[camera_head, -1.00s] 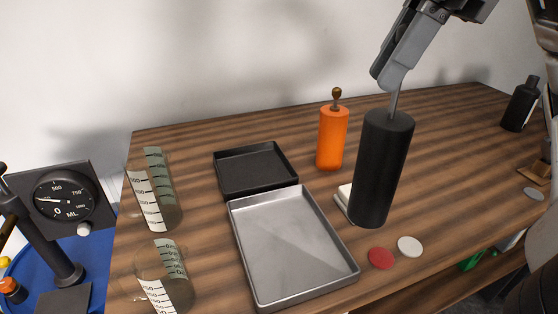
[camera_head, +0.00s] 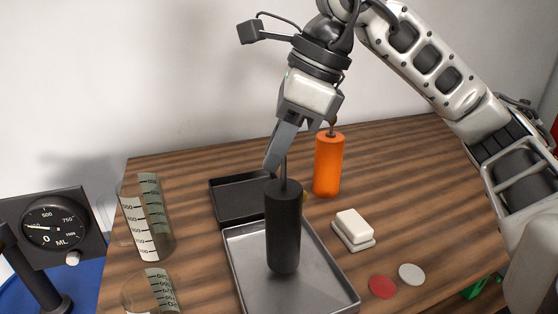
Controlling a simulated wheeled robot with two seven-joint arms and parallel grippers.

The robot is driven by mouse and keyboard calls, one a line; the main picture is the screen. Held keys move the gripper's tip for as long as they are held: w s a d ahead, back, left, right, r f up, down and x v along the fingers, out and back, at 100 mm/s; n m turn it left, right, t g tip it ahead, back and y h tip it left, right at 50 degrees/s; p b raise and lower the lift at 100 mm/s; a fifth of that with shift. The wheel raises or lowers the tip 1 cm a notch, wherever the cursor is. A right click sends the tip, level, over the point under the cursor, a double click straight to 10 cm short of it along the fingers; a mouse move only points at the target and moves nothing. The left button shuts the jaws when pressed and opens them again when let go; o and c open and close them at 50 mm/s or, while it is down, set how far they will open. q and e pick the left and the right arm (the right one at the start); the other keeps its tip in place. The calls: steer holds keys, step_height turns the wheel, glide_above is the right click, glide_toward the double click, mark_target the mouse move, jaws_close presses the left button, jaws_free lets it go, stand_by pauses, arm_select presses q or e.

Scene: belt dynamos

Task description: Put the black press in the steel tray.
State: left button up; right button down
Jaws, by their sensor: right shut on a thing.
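The black press (camera_head: 283,228) is a tall dark cylinder with a thin metal rod on top. It is upright in front of or over the steel tray (camera_head: 245,280); I cannot tell if its base touches the tray floor. My right gripper (camera_head: 283,160) is above it, shut on its rod. The steel tray is a shallow grey rectangle on the wooden table, and the press hides part of its middle. My left gripper is not in view.
A black tray (camera_head: 232,207) adjoins the steel tray's far side. An orange press (camera_head: 328,165) stands behind, to the right. A white block on a dish (camera_head: 353,229), a red disc (camera_head: 382,287) and a white disc (camera_head: 412,274) lie right. Measuring beakers (camera_head: 147,225) stand left.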

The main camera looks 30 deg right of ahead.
steer(key=shift+d+f, duration=0.1)
steer(key=shift+f, duration=1.1)
steer(key=shift+f, duration=0.2)
steer(key=c, duration=1.3)
jaws_free()
steer(key=shift+r, duration=0.35)
steer(key=p+v, duration=0.1)
steer(key=v, duration=1)
steer(key=shift+r, duration=0.35)
